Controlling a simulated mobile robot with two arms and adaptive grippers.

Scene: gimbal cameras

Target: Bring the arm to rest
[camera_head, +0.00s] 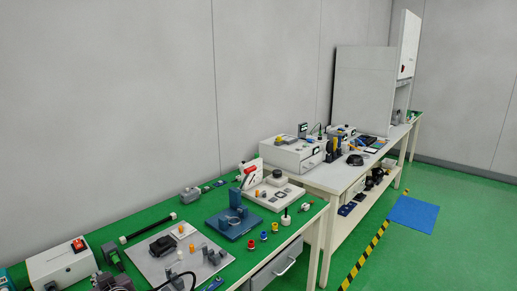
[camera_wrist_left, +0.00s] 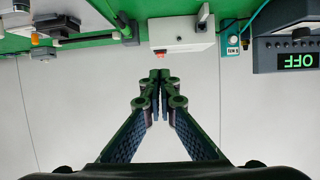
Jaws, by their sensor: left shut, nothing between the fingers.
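My left gripper (camera_wrist_left: 160,78) shows in the left wrist view, its dark green fingers brought together at the tips. It is shut with nothing between the fingers. Beyond its tips, the wrist view shows a white box with a red switch (camera_wrist_left: 182,30) upside down. The same white box (camera_head: 60,268) stands at the near left of the green bench in the head view. I cannot clearly make out the left gripper among the dark shapes at the head view's lower left edge. My right gripper is in neither view.
The green bench (camera_head: 150,213) holds a grey plate with parts (camera_head: 160,268), a blue fixture (camera_head: 232,222) and several small coloured pieces. A second bench (camera_head: 325,178) with instruments stands beyond. A grey wall (camera_head: 100,100) runs behind. Green floor (camera_head: 455,255) lies open at right.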

